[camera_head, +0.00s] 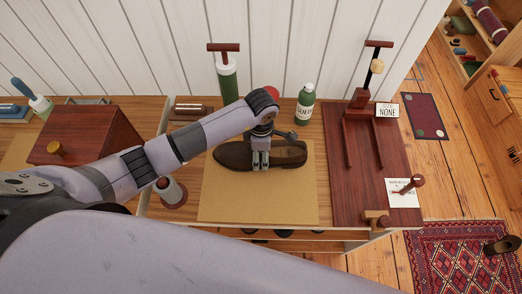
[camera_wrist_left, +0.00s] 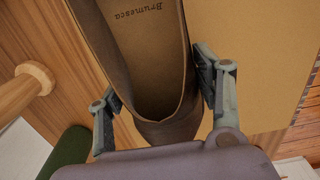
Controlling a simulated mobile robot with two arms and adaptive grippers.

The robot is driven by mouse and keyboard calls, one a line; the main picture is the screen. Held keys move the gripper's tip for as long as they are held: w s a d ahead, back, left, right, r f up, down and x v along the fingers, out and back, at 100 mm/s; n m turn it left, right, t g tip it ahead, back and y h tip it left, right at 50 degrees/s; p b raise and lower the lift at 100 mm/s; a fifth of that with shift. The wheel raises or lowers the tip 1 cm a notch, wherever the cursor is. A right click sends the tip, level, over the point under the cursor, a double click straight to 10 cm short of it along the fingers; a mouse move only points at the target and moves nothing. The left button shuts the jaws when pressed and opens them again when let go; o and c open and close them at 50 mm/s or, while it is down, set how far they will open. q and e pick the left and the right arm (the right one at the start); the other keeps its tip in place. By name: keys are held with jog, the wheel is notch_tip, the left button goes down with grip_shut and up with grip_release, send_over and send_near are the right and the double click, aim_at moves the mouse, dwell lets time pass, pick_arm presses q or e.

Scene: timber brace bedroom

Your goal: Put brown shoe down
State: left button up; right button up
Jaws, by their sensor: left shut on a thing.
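The brown shoe (camera_head: 288,154) is in the head view at the middle of the bench, over a tan mat (camera_head: 258,206). My right gripper is not in view.
A green pump bottle (camera_head: 228,82) and a small green bottle (camera_head: 306,105) stand behind the mat. A reddish board (camera_head: 368,200) with a wooden stand is at the right. A wooden box (camera_head: 85,135) is at the left. The mat's front is bare.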

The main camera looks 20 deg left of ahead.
pick_arm(q)
jog(key=shift+f, duration=0.15)
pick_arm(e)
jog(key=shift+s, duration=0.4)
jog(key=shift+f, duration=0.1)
pick_arm(q)
jog(key=o, duration=1.5)
jog(key=shift+f, duration=0.1)
jog(key=o, duration=0.4)
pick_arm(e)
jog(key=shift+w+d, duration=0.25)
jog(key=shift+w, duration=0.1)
